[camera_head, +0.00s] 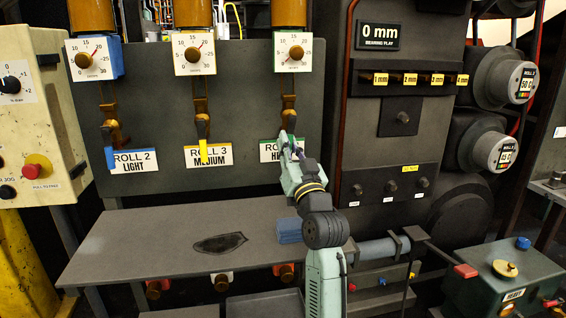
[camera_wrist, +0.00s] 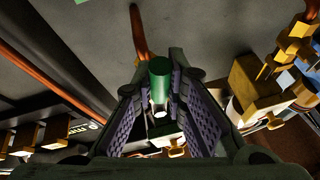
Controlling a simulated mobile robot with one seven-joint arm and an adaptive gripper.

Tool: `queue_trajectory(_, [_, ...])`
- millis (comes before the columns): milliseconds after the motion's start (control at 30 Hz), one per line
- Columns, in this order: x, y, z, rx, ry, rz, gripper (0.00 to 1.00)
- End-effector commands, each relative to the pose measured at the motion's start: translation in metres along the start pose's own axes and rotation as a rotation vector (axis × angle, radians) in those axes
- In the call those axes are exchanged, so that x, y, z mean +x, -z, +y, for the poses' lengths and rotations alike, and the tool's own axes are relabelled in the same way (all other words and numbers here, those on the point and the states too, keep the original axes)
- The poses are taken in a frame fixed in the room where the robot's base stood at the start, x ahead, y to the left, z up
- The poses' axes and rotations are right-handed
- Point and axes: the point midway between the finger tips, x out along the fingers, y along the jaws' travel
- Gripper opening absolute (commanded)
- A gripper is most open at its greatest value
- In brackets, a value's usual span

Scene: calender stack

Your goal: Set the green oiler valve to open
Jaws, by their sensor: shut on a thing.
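The green oiler valve's brass body (camera_head: 288,101) hangs below the right-hand dial (camera_head: 292,51) on the dark panel. In the head view my gripper (camera_head: 291,143) is at its lower end and hides most of the handle. In the wrist view the green handle (camera_wrist: 159,82) lies between the two ridged finger pads of my gripper (camera_wrist: 160,95), which is shut on it. A copper-coloured pipe (camera_wrist: 138,32) runs up beyond the handle. The green-edged label (camera_head: 269,151) below the valve is partly hidden by my arm. The handle's exact angle is hard to tell.
The blue valve handle (camera_head: 110,157) and yellow valve handle (camera_head: 203,151) hang downward to the left, over the ROLL 2 and ROLL 3 labels. A grey shelf (camera_head: 130,235) juts out below. A knobbed cabinet (camera_head: 390,160) stands close on the right.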

Motion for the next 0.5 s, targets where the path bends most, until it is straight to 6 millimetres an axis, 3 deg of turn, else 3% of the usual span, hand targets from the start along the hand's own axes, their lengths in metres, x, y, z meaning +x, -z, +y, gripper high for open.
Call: queue_trajectory(500, [-0.0014,0.0008,0.013,-0.161,0.062,-0.037,0.0])
